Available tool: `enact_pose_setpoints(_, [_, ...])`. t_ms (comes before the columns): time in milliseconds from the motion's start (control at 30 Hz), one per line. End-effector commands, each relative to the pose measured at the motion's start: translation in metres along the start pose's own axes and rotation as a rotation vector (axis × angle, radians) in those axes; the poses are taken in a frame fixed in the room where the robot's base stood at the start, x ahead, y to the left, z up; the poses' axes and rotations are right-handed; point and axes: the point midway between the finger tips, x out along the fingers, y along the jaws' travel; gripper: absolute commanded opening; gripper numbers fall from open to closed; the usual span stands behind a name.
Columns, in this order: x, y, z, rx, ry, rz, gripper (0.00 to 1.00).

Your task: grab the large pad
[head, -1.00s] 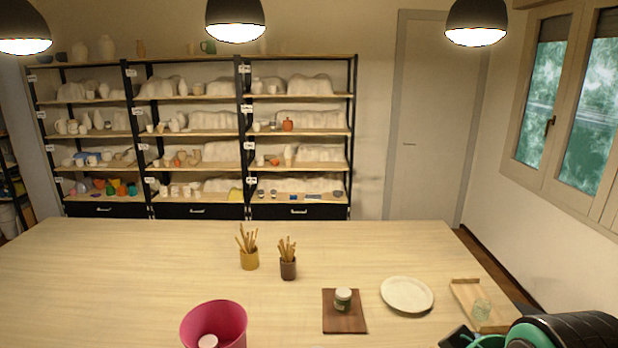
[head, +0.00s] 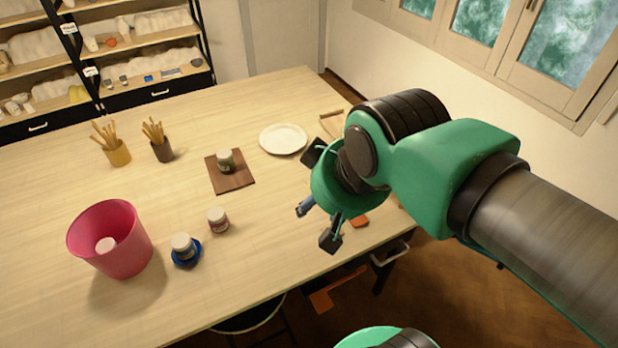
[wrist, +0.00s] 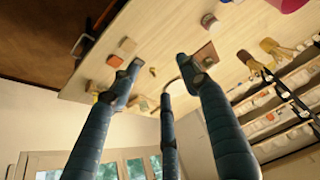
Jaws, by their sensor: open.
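Two small orange-brown blocks lie near the table's edge; one orange block (head: 359,221) shows partly behind my gripper in the head view. In the wrist view, one block (wrist: 128,44) lies beside the other block (wrist: 114,61), close to a fingertip in the picture. A flat brown square (head: 236,183) lies mid-table under a small jar (head: 225,160). I cannot tell for sure which of these is the large pad. My gripper (head: 318,200) is open, its fingers spread and empty above the table's right part; the fingers also show in the wrist view (wrist: 160,72).
A white plate (head: 283,139) lies left of my gripper. A pink bucket (head: 125,245), a jar on a blue dish (head: 183,247), another jar (head: 218,220) and two brush pots stand farther left. A wooden board (head: 331,122) is partly hidden behind my arm.

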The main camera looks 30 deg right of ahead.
Motion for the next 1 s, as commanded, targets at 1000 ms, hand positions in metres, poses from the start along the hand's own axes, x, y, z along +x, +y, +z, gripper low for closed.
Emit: enact_pose_setpoints(1000, [0.111,0.059,-0.157,-0.005,-0.239,0.029,0.46])
